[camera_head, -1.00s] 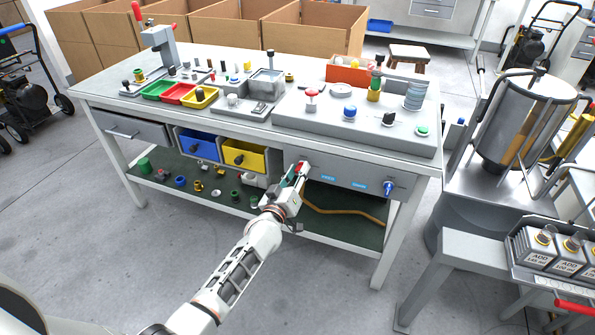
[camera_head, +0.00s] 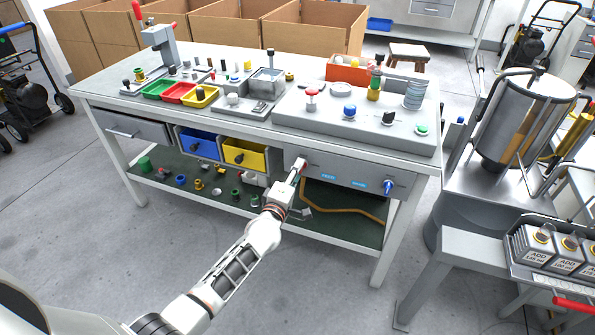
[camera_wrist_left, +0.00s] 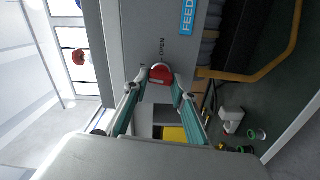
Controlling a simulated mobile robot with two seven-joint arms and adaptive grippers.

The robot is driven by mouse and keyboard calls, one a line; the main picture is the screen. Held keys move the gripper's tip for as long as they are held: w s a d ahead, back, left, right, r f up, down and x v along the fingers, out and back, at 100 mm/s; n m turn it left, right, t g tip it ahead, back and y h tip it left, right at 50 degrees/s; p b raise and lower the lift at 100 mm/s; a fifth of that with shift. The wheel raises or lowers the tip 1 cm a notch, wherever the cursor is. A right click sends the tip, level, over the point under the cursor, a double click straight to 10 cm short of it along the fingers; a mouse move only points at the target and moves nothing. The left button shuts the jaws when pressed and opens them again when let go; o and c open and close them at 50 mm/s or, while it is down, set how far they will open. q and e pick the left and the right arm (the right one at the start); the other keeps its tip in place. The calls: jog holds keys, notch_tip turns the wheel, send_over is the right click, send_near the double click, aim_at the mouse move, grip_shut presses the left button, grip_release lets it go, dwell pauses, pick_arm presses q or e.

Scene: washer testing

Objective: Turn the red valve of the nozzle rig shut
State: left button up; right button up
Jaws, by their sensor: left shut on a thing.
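The red valve (camera_head: 301,164) is on the grey front panel of the nozzle rig (camera_head: 330,172), under the left end of the rig's top. In the left wrist view the red valve (camera_wrist_left: 160,74) sits between the fingertips beside the printed word OPEN. My left gripper (camera_wrist_left: 161,80) is shut on the valve, one teal finger at each side. In the head view the left gripper (camera_head: 298,172) reaches the panel from the front, and its fingers are mostly hidden by its own body. My right gripper is not in view.
A blue knob (camera_head: 389,187) is at the panel's right end, past blue labels. Blue (camera_head: 199,146) and yellow (camera_head: 245,157) bins hang left of the panel. A yellow hose (camera_head: 345,214) and small fittings lie on the lower shelf. The floor in front is clear.

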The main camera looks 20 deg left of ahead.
pick_arm(q)
jog(key=shift+n, duration=0.7)
jog(key=o, duration=1.1)
jog(key=shift+s, duration=0.1)
jog(key=s, duration=1.1)
jog(key=shift+s+a, duration=0.25)
jog(key=shift+s, duration=0.15)
